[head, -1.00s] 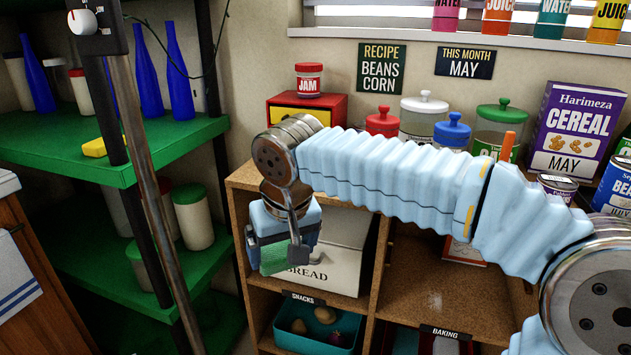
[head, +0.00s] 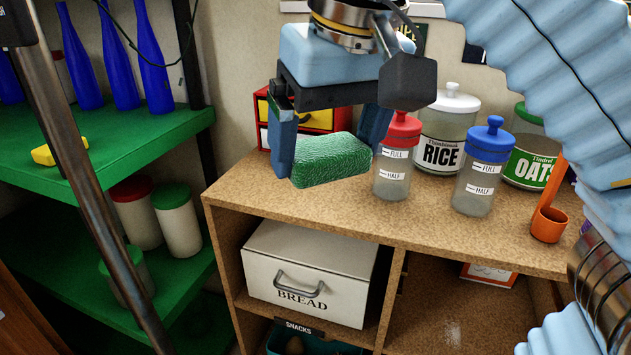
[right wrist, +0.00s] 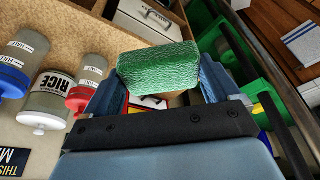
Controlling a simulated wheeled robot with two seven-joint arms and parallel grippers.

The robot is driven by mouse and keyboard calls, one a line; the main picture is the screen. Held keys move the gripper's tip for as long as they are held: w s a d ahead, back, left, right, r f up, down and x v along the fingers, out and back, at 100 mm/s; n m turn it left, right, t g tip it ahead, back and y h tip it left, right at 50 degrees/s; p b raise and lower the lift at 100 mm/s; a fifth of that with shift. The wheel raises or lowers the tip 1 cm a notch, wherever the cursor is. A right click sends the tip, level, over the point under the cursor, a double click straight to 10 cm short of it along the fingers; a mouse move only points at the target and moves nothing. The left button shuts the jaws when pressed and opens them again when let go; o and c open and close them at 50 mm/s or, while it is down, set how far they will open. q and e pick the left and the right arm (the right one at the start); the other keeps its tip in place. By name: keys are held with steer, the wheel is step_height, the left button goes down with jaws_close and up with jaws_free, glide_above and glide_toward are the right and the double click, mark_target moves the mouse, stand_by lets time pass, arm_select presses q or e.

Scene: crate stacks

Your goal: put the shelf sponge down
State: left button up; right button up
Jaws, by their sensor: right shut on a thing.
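The green sponge (head: 335,160) is held between the two fingers of my right gripper (head: 328,150) in the head view. It looks raised above the wooden counter top (head: 300,205), in front of the small drawer box; the exact gap below it cannot be told. In the right wrist view the sponge (right wrist: 158,68) spans the space between the fingertips of the right gripper (right wrist: 158,85). My left gripper is not in view.
A red-lidded jar (head: 397,160) stands just right of the sponge, with a blue-lidded jar (head: 482,170) and RICE jar (head: 445,130) beyond. The counter's front left is clear. A bread bin (head: 310,270) sits below. Green shelves (head: 130,150) at left hold bottles and a yellow block (head: 58,150).

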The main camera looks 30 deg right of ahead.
steer(key=w+d+f, duration=0.3)
steer(key=w+f, duration=0.1)
steer(key=w, duration=0.3)
steer(key=b, duration=0.2)
glide_toward(312, 199)
steer(key=shift+w+a+f, duration=0.2)
steer(key=shift+a+f, duration=0.05)
steer(key=shift+f, duration=0.05)
steer(key=shift+w+d+f, duration=0.1)
steer(key=shift+w+f, duration=0.1)
steer(key=shift+f, duration=0.1)
steer(key=b+x, duration=0.1)
steer(key=x, duration=0.3)
steer(key=shift+d+b, duration=0.2)
steer(key=shift+b, duration=0.1)
steer(key=shift+f, duration=0.25)
steer(key=shift+f, duration=0.15)
steer(key=o, duration=0.7)
steer(key=shift+c, duration=0.2)
